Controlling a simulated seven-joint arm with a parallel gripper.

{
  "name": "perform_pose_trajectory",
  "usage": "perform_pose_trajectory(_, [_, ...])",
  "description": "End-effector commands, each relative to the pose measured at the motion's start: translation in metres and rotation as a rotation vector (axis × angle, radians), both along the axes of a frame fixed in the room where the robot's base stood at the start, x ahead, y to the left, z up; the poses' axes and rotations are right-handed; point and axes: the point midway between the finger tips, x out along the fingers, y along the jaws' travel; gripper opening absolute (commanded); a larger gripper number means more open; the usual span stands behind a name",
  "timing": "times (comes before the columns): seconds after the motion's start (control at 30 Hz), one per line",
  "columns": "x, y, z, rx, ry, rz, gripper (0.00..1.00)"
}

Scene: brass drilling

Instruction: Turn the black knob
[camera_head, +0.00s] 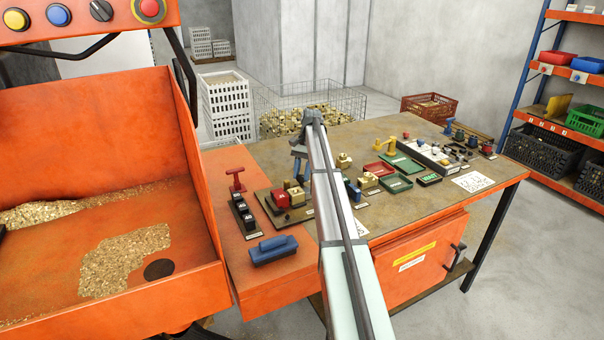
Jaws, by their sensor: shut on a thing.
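The black knob (101,10) is on the orange control panel (82,28) at the top left, between a blue button and a red button. A pale line or ridge shows on its face. My gripper (299,173) is far to the right of it and lower, over the left part of the workbench, pointing down. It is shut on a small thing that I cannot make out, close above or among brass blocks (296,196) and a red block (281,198). My arm hides part of the bench behind it.
A red-handled tool (236,180) stands there. The orange chip bin (100,120) fills the left. Trays (380,168) and brass parts crowd the bench (430,205).

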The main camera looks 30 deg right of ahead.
Motion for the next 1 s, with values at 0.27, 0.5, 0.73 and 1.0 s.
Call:
perform_pose_trajectory(0.27, [0.0, 0.0, -0.001, 0.001, -0.001, 0.0, 0.59])
perform_pose_trajectory(0.5, [0.0, 0.0, 0.0, 0.0, 0.0, -0.001, 0.6])
perform_pose_trajectory(0.73, [0.003, -0.003, 0.008, -0.003, -0.009, -0.003, 0.6])
perform_pose_trajectory(1.0, [0.027, -0.031, 0.01, -0.004, -0.01, -0.005, 0.6])
